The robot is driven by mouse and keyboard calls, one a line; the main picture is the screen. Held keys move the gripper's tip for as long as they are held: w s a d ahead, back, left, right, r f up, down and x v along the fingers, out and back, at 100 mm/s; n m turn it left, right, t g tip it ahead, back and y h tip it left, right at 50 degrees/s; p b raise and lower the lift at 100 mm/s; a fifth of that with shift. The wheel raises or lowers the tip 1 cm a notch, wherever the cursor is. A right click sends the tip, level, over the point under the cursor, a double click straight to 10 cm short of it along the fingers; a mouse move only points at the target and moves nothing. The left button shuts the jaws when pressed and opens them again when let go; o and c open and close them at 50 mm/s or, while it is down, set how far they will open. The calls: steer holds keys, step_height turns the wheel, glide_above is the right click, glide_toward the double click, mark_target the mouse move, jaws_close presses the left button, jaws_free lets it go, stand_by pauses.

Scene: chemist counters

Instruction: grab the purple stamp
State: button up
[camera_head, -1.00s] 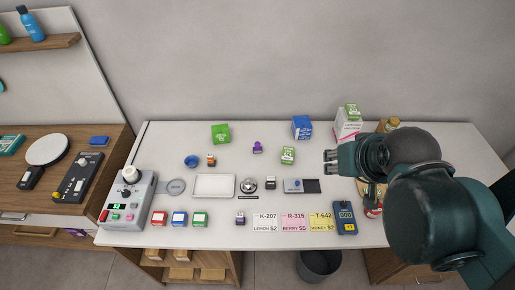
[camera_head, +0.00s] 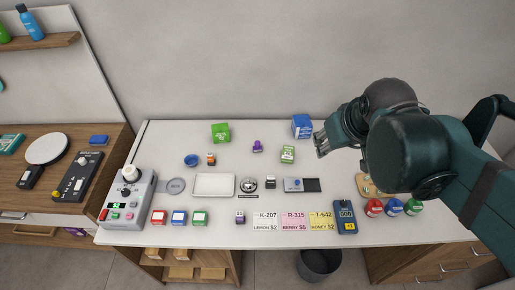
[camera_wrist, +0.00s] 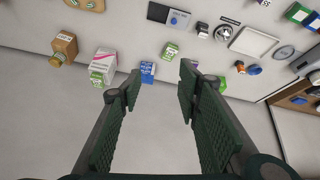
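The small purple stamp (camera_head: 257,146) stands upright on the white counter, right of the green box, in the head view. In the wrist view a bit of purple (camera_wrist: 194,66) shows just beyond the right fingertip, partly hidden by it. My gripper (camera_head: 321,143) is above the counter to the right of the stamp, near the blue box, and apart from the stamp. In the wrist view my gripper (camera_wrist: 158,86) is open, with nothing between its fingers. A second small dark purple stamp-like item (camera_head: 240,217) stands at the counter's front, left of the price cards.
The counter behind the stamp is clear.

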steer(key=w+a+f+n+g, duration=0.2)
steer(key=w+a+n, duration=0.3)
steer(key=w, duration=0.6)
steer(key=n+g+h+b, duration=0.2)
steer(key=n+g, duration=0.2)
steer(key=n, duration=0.6)
glide_above(257, 142)
steer(key=f, duration=2.5)
steer(key=shift+a+f, duration=0.1)
steer(key=shift+a, duration=0.2)
steer(key=shift+w+a+f, duration=0.15)
steer(key=shift+f, duration=0.25)
steer(key=shift+f, duration=0.1)
steer(key=shift+d+f, duration=0.2)
steer(key=shift+f, duration=0.95)
steer(key=shift+f, duration=0.1)
steer(key=shift+d+f, duration=0.2)
steer(key=shift+f, duration=1.05)
steer(key=shift+d+f, duration=0.15)
steer(key=shift+f, duration=1.1)
